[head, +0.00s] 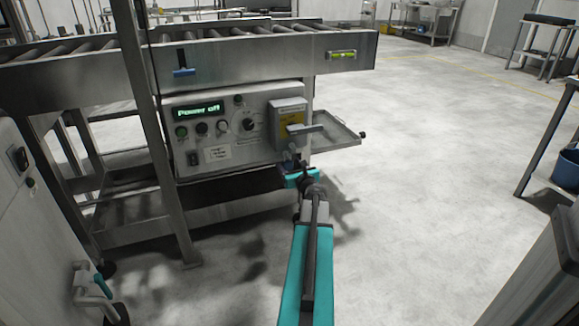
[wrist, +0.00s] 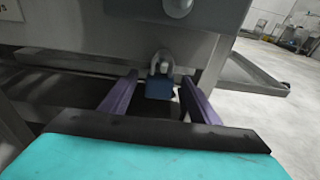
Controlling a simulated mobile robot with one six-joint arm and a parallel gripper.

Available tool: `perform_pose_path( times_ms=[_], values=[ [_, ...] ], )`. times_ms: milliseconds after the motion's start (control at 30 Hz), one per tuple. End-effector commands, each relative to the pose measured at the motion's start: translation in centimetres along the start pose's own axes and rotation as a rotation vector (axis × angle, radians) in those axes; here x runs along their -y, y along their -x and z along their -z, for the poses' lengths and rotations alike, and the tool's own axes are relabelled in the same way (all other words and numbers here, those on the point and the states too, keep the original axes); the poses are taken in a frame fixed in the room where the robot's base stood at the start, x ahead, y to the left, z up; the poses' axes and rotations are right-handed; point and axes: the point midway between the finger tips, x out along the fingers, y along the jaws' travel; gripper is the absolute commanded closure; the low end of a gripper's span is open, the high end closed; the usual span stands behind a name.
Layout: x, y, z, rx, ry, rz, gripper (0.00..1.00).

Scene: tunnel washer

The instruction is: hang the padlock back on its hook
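The padlock (wrist: 159,89) has a blue body and shows in the wrist view just ahead of my fingertips. A grey shackle or hook shape (wrist: 161,64) stands above it against the lower edge of the grey panel. The padlock appears to hang there; I cannot tell exactly how shackle and hook engage. My gripper (wrist: 160,80) is open, one dark finger on each side of the padlock, with visible gaps between. In the head view my gripper (head: 300,174) is below the switch box; the padlock is too small or hidden to make out there.
The control panel (head: 225,128) reads "Power off". A switch box (head: 288,112) with a grey handle (head: 304,130) sits at its right. A metal tray (head: 335,137) juts out to the right. The roller conveyor (head: 240,62) runs above.

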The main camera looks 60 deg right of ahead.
Motion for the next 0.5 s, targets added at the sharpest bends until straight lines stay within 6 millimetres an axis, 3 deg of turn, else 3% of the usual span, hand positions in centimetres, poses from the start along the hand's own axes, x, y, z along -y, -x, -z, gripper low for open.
perform_pose_path(
  times_ms=[267,500],
  values=[
    [0.0,0.3,0.0,0.000,0.000,0.000,0.44],
    [0.0,1.8,-0.1,-0.001,0.000,0.001,0.44]
  ],
)
